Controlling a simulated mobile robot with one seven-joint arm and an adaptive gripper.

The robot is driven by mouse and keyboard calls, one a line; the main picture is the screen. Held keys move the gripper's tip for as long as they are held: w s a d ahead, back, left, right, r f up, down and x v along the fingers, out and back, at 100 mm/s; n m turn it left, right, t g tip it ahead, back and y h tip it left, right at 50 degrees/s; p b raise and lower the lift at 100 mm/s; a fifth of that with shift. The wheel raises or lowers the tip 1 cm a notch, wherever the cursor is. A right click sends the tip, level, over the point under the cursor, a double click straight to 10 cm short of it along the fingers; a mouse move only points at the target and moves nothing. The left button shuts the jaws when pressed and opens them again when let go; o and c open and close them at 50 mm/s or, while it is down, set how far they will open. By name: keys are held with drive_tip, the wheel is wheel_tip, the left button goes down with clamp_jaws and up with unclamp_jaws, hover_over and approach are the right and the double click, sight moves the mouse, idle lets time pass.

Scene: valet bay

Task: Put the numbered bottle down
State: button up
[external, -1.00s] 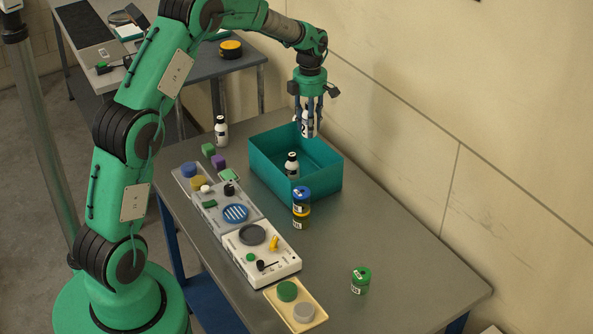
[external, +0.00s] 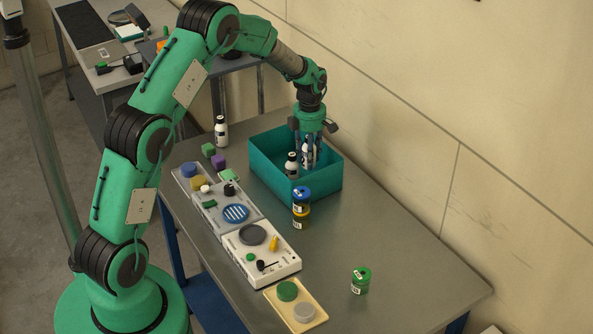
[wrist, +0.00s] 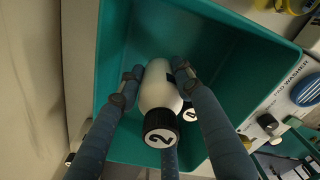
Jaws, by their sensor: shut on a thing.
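My gripper (external: 309,166) is lowered into the teal open box (external: 325,184) and is shut on the numbered bottle (external: 306,157). In the wrist view this bottle (wrist: 159,90) is white with a black cap marked "2", its cap towards the camera, and my fingers close around it. Whether its base touches the box floor is hidden. A second white bottle with a black cap (external: 291,165) stands in the box just left of my gripper; in the wrist view it is mostly hidden, with part of a number showing. A third such bottle (external: 221,131) stands on the table outside the box.
Blue and yellow stacked jars (external: 301,200) stand close to the box's front corner. A green-lidded jar (external: 361,281) stands at the right. A panel with knobs (external: 262,255) and a cream tray (external: 314,314) line the left side. The wall runs close behind the box.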

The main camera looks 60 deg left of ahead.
drive_tip(key=shift+f, duration=0.95)
drive_tip(key=shift+f, duration=0.1)
drive_tip(key=shift+f, duration=1.85)
drive_tip(key=shift+f+b, duration=0.1)
drive_tip(key=shift+b, duration=0.2)
drive_tip(key=o, duration=1.3)
wheel_tip(320, 180, up, 12)
drive_tip(key=shift+r+p, duration=0.1)
drive_tip(key=shift+p, duration=0.55)
